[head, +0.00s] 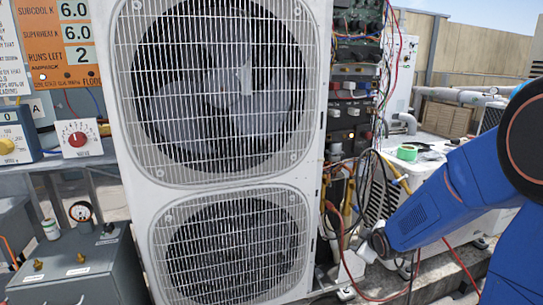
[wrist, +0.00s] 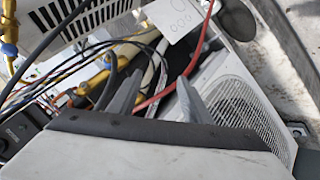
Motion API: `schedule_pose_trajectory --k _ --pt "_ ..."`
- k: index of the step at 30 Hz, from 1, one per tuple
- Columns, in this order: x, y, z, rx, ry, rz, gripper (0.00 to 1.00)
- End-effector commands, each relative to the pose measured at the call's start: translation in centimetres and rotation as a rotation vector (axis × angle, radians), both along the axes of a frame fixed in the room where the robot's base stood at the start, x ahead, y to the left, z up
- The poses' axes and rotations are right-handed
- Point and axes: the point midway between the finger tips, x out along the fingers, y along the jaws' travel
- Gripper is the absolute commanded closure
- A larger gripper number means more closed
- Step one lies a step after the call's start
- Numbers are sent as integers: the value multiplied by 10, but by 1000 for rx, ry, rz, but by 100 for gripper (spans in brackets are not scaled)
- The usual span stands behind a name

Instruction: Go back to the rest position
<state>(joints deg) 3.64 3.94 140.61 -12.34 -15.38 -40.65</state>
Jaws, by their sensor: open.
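My gripper shows in the wrist view (wrist: 160,80), with its two grey fingers apart and nothing clearly held between them. A red cable (wrist: 185,75) and dark cables (wrist: 95,58) pass close by the fingers; I cannot tell whether any touch. In the head view my blue arm comes in from the right and its end is low beside the condenser's open wiring side. The jaws are too small to make out there. The large white condenser (head: 138,165) with two fan grilles stands in the middle of the head view.
Open wiring (head: 352,110) with loose cables runs down the condenser's right side, close to my arm. A green tape roll (head: 407,152) lies on a white unit behind. At left are a display board (head: 45,42), a red-knob valve box (head: 78,138) and a grey box (head: 75,268).

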Motion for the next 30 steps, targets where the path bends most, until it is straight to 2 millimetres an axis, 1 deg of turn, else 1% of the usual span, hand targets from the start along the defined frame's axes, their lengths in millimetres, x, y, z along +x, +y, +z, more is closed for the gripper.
schedule_pose_trajectory --k 1,3,8,15,17,23,29,30 --pt "-10 0 11 15 9 -23 55" --pt "-25 -1 22 41 33 -60 55" --pt "-61 -2 46 102 84 -145 55" --pt "-122 -1 76 198 159 -274 55" --pt "-138 0 83 221 177 -305 55" --pt "-195 4 100 303 242 -411 55" --pt "-255 10 114 384 305 -515 55" --pt "-268 11 116 400 318 -535 55"
